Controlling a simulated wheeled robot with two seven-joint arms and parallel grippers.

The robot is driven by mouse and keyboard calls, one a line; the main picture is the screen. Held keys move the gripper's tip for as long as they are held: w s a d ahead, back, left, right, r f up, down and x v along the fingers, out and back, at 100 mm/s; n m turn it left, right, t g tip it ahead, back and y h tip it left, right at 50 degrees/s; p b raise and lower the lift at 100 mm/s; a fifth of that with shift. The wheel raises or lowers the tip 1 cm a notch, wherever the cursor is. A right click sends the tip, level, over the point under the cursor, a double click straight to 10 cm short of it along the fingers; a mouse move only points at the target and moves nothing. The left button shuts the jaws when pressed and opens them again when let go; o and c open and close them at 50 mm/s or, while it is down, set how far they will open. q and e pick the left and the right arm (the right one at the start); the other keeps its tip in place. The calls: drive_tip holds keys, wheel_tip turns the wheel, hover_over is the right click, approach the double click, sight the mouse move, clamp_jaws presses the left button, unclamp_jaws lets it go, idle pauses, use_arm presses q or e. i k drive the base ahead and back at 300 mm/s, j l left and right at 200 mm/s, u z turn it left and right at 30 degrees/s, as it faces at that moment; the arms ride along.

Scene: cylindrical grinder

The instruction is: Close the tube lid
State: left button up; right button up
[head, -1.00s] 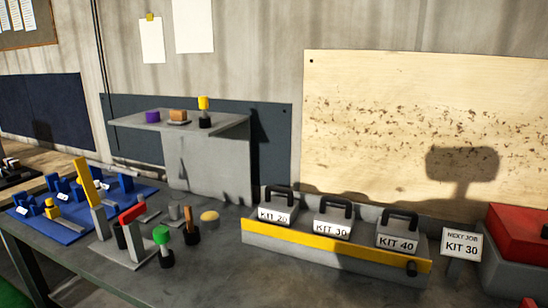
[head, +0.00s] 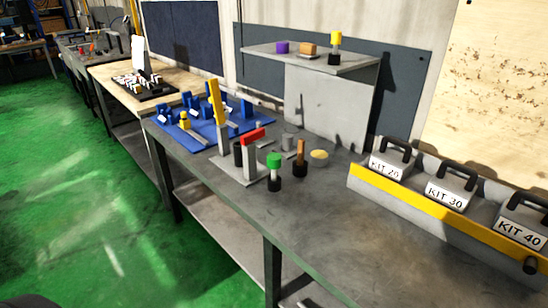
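No part is plainly marked as the tube lid, and I cannot tell for sure which one it is. A grey fixture (head: 250,163) stands on the bench with a yellow bar (head: 215,103) tilted nearly upright at its left. It also has a red bar (head: 253,135) on top and a dark cylinder (head: 238,154) behind. Right of it are a green-topped black piece (head: 274,162), a black holder with an orange-brown stick (head: 300,152), a small grey cylinder (head: 288,143) and a yellow disc (head: 319,154). Neither of my grippers is in view.
A blue fixture board (head: 200,133) lies at the bench's far left. A grey shelf (head: 312,58) holds purple, orange and yellow-topped pieces. A grey and yellow rack (head: 415,198) holds kit boxes at right. The bench (head: 350,240) is clear in front; green floor (head: 90,200) is open at left.

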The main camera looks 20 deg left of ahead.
sight(215, 98)
drive_tip(key=j+z, duration=0.45)
drive_tip(key=z, duration=0.2)
drive_tip(key=j+z, duration=0.1)
drive_tip(key=j, duration=0.4)
drive_tip(key=k+j+z, duration=0.1)
drive_tip(key=j, duration=0.4)
drive_tip(key=j+z, duration=0.15)
drive_tip(key=j, duration=0.35)
drive_tip(key=k+j+z, duration=0.1)
drive_tip(key=j, duration=0.4)
drive_tip(key=k+j+z, duration=0.1)
drive_tip(key=j, duration=0.4)
